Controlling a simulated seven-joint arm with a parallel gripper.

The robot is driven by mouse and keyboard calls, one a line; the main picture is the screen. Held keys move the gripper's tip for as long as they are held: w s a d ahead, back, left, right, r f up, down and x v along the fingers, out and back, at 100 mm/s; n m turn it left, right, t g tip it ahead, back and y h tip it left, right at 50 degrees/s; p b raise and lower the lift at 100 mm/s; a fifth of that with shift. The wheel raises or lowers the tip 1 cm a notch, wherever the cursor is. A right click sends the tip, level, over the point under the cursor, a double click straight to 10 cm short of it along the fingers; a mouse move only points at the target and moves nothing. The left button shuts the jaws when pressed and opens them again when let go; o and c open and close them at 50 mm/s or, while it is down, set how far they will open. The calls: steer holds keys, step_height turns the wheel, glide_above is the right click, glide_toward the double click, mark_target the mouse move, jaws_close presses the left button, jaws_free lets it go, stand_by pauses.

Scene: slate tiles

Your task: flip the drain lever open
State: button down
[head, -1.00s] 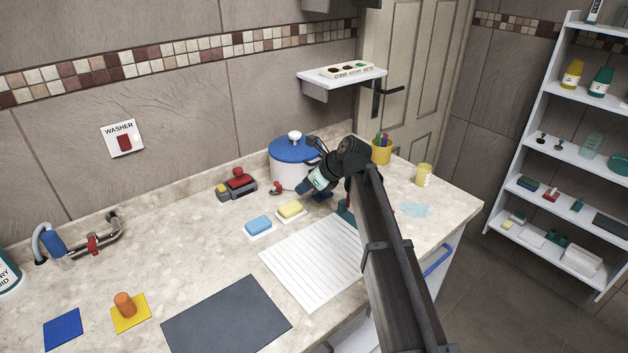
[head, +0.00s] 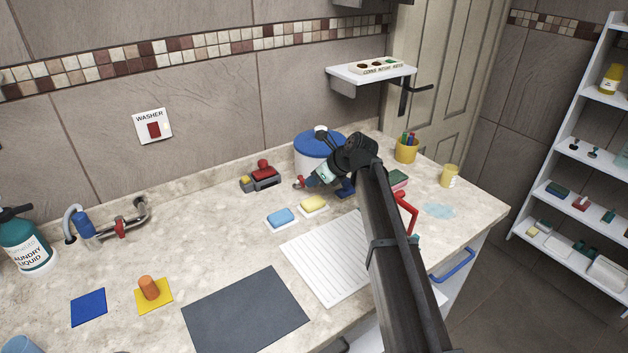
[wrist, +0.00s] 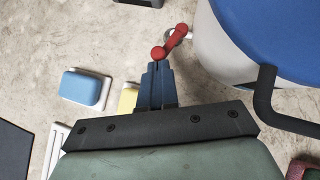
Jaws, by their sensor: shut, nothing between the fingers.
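A white pot with a blue lid (head: 318,146) stands at the back of the counter. A small red lever (head: 299,182) sits on a metal spout low on the pot's side. In the wrist view the red lever (wrist: 170,43) lies slantwise just beyond my fingertips, with the pot (wrist: 215,55) to its right. My gripper (head: 308,184) is shut and empty, its blue fingers (wrist: 157,66) pointing at the lever's near end. The tips touch it or nearly so; I cannot tell which. My wrist hides part of the pot in the head view.
A blue sponge (head: 280,217) and yellow sponge (head: 312,203) lie on the near side. A red-and-grey device (head: 261,177) stands left of the lever. A pipe with a red valve (head: 120,229) is at far left. The counter between is mostly clear.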

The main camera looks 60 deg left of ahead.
steer(key=shift+s+m+t, duration=0.4)
steer(key=shift+s+m, duration=0.15)
steer(key=shift+m, duration=0.05)
steer(key=shift+s+a, duration=0.2)
steer(key=shift+s, duration=0.3)
steer(key=shift+s+a, duration=0.15)
steer(key=shift+s, duration=0.35)
steer(key=shift+s+a, duration=0.65)
steer(key=shift+s, duration=0.3)
steer(key=shift+w, duration=0.15)
